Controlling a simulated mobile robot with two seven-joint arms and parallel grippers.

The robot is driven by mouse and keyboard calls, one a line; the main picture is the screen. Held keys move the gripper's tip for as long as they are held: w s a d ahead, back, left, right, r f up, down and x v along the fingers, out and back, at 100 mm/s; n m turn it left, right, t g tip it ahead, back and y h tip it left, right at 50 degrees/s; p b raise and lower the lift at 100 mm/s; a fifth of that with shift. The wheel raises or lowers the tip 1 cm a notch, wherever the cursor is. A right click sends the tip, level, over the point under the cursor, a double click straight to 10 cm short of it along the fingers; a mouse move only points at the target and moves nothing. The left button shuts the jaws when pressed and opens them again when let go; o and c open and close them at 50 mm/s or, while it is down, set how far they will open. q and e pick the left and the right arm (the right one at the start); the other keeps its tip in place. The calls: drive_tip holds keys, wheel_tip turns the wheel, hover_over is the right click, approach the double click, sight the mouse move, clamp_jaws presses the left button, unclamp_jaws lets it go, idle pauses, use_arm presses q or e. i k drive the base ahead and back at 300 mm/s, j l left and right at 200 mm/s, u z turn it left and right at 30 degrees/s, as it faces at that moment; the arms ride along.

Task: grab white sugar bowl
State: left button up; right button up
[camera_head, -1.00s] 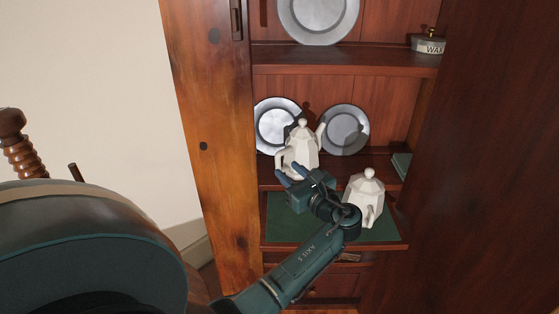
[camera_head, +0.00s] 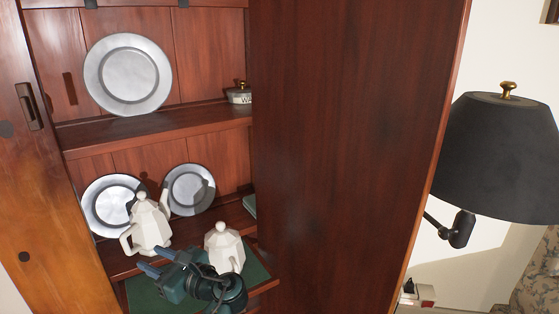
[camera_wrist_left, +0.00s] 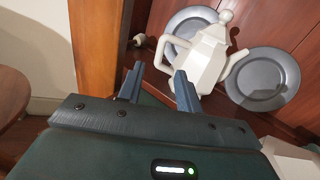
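The white sugar bowl (camera_head: 224,248), faceted with a knobbed lid, stands upright on the green-lined pull-out shelf (camera_head: 146,296) in the head view. A white shape at the lower right corner of the left wrist view (camera_wrist_left: 290,158) may be part of it. My left gripper (camera_head: 155,262) is left of the bowl and apart from it, in front of the white teapot (camera_head: 150,226). In the left wrist view its two fingers (camera_wrist_left: 160,72) are spread with nothing between them. My forearm hides some of the green surface below the bowl. My right gripper is out of view.
The teapot (camera_wrist_left: 206,58) stands just beyond my left fingers. Pewter plates (camera_head: 109,206) (camera_head: 189,189) lean behind it. A large plate (camera_head: 128,75) and a small tin (camera_head: 239,95) are on the shelf above. A tall wooden panel (camera_head: 345,150) borders the right, with a black lamp (camera_head: 500,155) beyond.

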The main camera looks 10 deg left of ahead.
sight(232, 260)
drive_tip(key=k+l, duration=0.8)
